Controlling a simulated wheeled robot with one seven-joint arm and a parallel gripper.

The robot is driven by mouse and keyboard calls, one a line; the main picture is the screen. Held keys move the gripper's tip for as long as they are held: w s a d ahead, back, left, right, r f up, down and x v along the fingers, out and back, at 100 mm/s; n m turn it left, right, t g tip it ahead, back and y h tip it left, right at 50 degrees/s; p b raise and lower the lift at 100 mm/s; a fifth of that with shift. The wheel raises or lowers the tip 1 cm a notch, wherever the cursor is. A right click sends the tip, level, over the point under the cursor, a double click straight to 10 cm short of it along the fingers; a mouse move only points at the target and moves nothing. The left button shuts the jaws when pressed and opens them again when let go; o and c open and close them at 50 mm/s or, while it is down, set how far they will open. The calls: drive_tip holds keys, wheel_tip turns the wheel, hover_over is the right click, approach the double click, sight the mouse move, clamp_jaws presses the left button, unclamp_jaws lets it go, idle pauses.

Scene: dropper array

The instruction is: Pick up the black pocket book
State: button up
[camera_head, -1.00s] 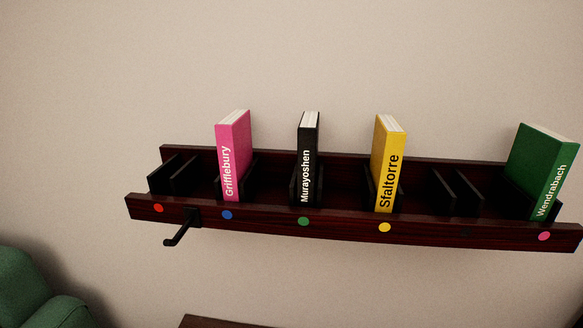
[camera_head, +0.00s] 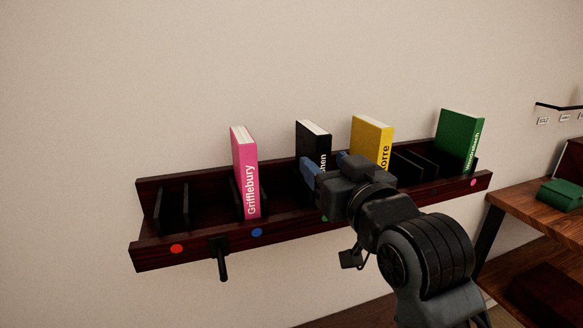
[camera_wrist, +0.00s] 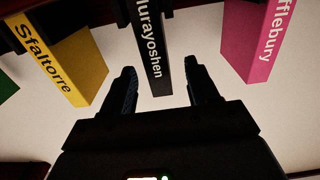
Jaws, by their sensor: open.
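The black pocket book (camera_head: 316,143), lettered "Murayoshen" on its spine, stands upright in a slot of the dark wooden wall shelf (camera_head: 205,235). In the head view my gripper hides its lower part. In the wrist view the black book (camera_wrist: 153,50) hangs into the picture from the top, its end between the lines of my two fingers. My gripper (camera_head: 325,170) is open and empty in front of the book's spine. In the wrist view my gripper (camera_wrist: 160,88) has one finger to each side of the book, apart from it.
A pink book (camera_head: 245,170) stands left of the black one, a yellow book (camera_head: 372,138) right of it, and a green book (camera_head: 460,138) at the right end. A black hook (camera_head: 220,258) hangs from the shelf front. A wooden table (camera_head: 535,205) stands at the right.

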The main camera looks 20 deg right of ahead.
sight(322, 159)
drive_tip(key=w, duration=0.3)
drive_tip(key=shift+w+r+p, duration=0.15)
drive_tip(key=shift+w+p, duration=0.05)
drive_tip(key=shift+p, duration=0.1)
drive_tip(key=shift+w+d+p, duration=0.15)
drive_tip(key=shift+w+p, duration=0.3)
drive_tip(key=shift+w, duration=1.75)
drive_tip(key=shift+r, duration=0.1)
clamp_jaws()
